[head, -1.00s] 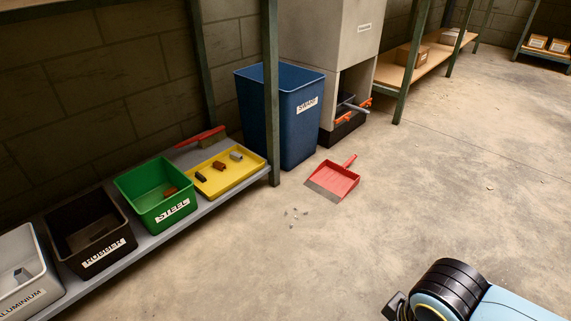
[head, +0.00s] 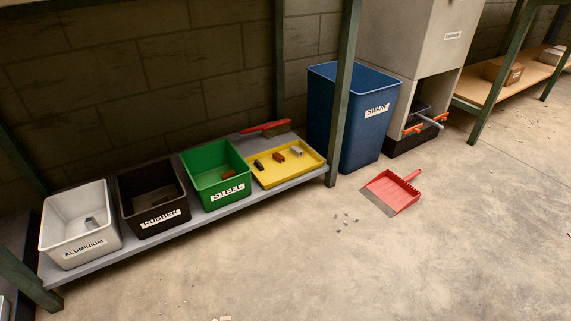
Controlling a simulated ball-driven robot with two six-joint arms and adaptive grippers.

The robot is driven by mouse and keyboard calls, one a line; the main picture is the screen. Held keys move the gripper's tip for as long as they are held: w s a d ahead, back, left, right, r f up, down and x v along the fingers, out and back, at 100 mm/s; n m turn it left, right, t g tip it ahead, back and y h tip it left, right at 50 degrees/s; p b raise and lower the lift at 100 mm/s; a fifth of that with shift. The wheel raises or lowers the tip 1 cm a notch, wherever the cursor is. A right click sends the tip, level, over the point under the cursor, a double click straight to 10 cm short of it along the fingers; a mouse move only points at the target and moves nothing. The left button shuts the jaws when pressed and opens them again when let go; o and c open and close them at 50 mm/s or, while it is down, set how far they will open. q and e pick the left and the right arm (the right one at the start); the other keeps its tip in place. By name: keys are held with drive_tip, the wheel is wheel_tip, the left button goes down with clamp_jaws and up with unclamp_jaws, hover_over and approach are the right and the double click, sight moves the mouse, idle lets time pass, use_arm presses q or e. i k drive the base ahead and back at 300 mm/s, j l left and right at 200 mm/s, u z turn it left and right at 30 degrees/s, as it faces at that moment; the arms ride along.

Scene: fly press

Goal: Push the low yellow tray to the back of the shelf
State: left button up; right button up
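The low yellow tray (head: 288,178) sits at the right end of the low grey shelf (head: 190,222), near its front edge. Several small dark, brown and grey pieces lie in it. A brush with a red handle (head: 265,127) lies behind the tray on the shelf. The green STEEL bin (head: 226,194) stands just left of the tray. Neither of my grippers shows in the head view.
A black RUBBER bin (head: 160,221) and a grey ALUMINIUM bin (head: 84,246) stand further left. A green shelf post (head: 342,105) rises at the tray's right. A blue bin (head: 364,142) and red dustpan (head: 391,192) are on the floor. Front floor is mostly clear.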

sight(275, 174)
drive_tip(key=i+l+u, duration=0.35)
drive_tip(key=i, duration=0.2)
drive_tip(key=i+l+u, duration=0.3)
drive_tip(key=i+l, duration=0.15)
drive_tip(key=l, duration=0.15)
drive_tip(key=i+l+u, duration=0.35)
drive_tip(key=l, duration=0.25)
drive_tip(key=i, duration=0.05)
